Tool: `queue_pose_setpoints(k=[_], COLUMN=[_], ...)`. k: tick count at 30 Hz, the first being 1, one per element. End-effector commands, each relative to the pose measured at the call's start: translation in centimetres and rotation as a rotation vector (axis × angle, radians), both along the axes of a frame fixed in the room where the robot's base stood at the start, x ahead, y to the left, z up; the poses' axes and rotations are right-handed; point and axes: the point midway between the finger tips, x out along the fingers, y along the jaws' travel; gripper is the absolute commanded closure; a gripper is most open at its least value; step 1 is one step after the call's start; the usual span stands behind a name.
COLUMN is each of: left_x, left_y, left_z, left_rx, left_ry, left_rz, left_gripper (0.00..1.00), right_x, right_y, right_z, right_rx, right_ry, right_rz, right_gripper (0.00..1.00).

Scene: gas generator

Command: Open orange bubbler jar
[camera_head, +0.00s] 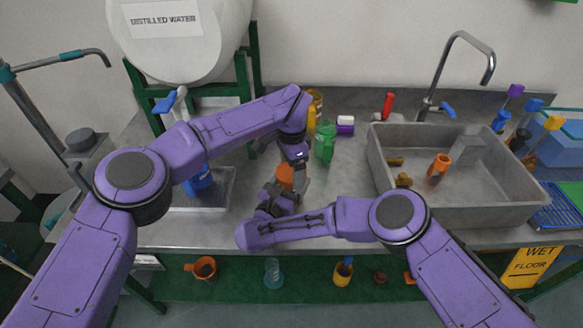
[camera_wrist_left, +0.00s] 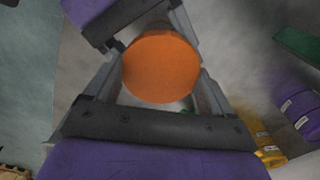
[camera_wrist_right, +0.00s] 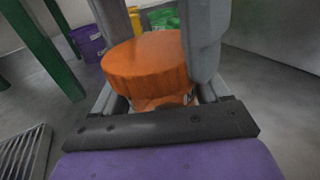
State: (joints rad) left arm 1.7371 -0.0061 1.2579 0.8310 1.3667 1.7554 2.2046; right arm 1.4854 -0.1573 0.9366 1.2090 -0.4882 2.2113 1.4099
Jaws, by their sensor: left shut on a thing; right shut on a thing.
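The orange bubbler jar (camera_head: 285,174) stands near the middle of the counter, partly hidden by my grippers. Its round orange lid fills the middle of the left wrist view (camera_wrist_left: 160,67) and also shows in the right wrist view (camera_wrist_right: 147,62). My left gripper (camera_head: 291,168) reaches down from above, its fingers shut on opposite sides of the lid. My right gripper (camera_head: 280,198) comes in low from the front and is shut on the jar's body (camera_wrist_right: 165,102), just below the lid. The lid still sits on the body. The jar's lower part is hidden.
A green jar (camera_head: 325,142), a yellow jar (camera_head: 312,118) and a purple-and-white jar (camera_head: 345,126) stand behind to the right. The grey sink (camera_head: 470,207) is further right. A distilled water tank (camera_head: 180,45) on a green frame stands at back left, above a drain tray (camera_head: 222,190).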

Motion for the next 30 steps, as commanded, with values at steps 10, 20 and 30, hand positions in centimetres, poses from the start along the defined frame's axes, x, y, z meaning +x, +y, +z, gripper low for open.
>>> queue_pose_setpoints(k=[10, 20, 30], left_x=[0.0, 0.0, 0.0], left_y=[0.0, 0.0, 0.0], left_z=[0.8, 2.0, 2.2], left_rx=[0.0, -0.001, 0.0], left_ry=[0.0, -0.001, 0.0], left_rz=[-0.001, -0.001, -0.001], left_gripper=[0.53, 0.53, 0.53], right_x=[-0.1, -0.1, -0.1], right_y=[0.0, 0.1, 0.1], right_z=[-0.1, -0.1, -0.1], right_rx=[0.0, 0.0, 0.0], right_ry=[0.002, 0.002, 0.002], right_rz=[0.001, 0.001, 0.001], right_gripper=[1.0, 1.0, 1.0])
